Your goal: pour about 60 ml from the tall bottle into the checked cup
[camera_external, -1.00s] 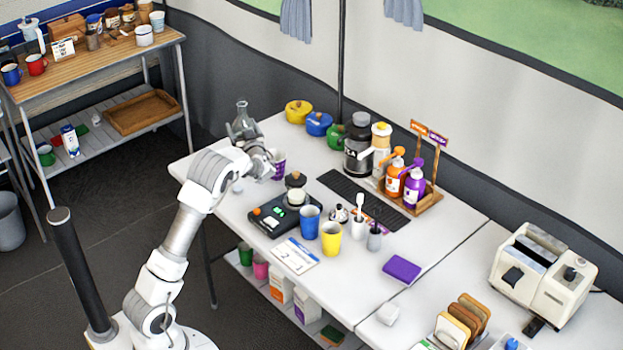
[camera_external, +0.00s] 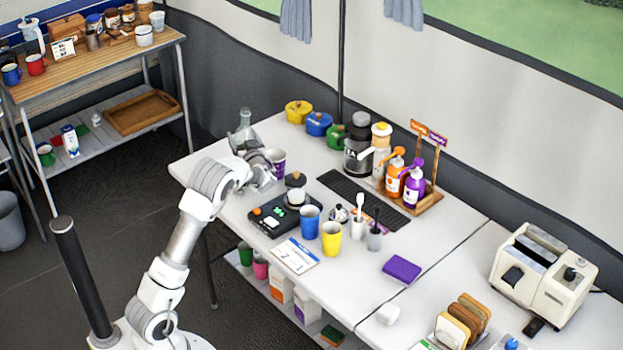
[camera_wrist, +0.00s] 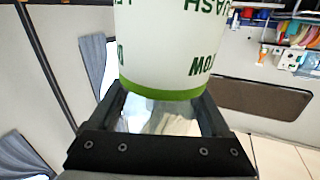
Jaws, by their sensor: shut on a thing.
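My gripper (camera_external: 246,146) is shut on the tall bottle (camera_external: 245,120), a clear grey bottle with a narrow neck, above the far left end of the table. The bottle looks about upright in the external view; its lower part is hidden by my gripper and arm. In the wrist view the bottle (camera_wrist: 170,45) fills the space ahead of my fingers, showing a white label with green letters and a green band. A purple and white cup (camera_external: 278,158), possibly the checked cup, stands just right of my gripper, partly hidden by it. Its pattern is too small to read.
A black scale (camera_external: 268,222) with a lidded jar (camera_external: 296,193) stands right of my wrist. A blue cup (camera_external: 310,221) and a yellow cup (camera_external: 331,238) stand nearer the front. Several coloured pots, including a yellow one (camera_external: 298,111), line the back edge. The left table corner is clear.

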